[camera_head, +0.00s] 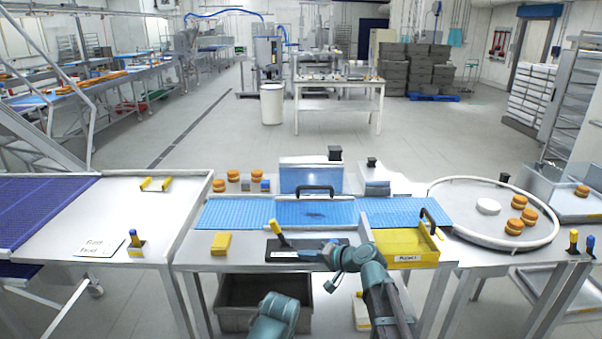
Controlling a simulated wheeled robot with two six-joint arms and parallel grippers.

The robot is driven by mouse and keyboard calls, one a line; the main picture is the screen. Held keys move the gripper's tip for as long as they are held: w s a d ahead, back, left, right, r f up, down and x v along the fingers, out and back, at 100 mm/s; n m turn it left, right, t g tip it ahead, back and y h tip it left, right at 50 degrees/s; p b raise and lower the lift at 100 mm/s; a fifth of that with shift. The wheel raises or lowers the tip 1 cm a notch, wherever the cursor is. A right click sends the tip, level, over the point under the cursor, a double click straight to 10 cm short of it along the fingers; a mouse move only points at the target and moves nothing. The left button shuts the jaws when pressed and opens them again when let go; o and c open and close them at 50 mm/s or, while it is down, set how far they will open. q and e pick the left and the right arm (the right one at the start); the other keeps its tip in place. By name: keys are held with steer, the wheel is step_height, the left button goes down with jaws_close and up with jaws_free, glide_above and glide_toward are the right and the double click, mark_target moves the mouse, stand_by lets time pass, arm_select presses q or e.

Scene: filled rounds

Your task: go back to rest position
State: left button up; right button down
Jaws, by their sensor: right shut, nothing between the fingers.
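My right arm comes up from the bottom, right of centre. Its teal wrist ends in my right gripper (328,252), which is shut and empty over the right part of a dark mat (342,241) at the front of the table. A teal link of my left arm shows at the bottom centre, but my left gripper is out of view. A yellow-handled tool (278,234) rests at the mat's left part, apart from the gripper.
A blue conveyor belt (235,212) crosses the table behind the mat. A yellow reject tray (402,245) stands right of the gripper. A yellow block (220,243) lies left. A round turntable (455,197) with orange rounds is at the right. A grey bin (235,318) sits below.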

steer(key=s+d+f+n+g+h, duration=0.2)
steer(key=s+d+f+g+h, duration=0.3)
steer(key=s+d, duration=0.45)
steer(key=s+d+f+n+g+h, duration=0.25)
steer(key=s+d+f+h, duration=0.35)
steer(key=s, duration=0.7)
steer(key=s+a+f+n+g, duration=0.1)
steer(key=s+a+n, duration=0.2)
steer(key=a, duration=0.8)
steer(key=shift+s+a, duration=0.35)
steer(key=shift+s, duration=0.65)
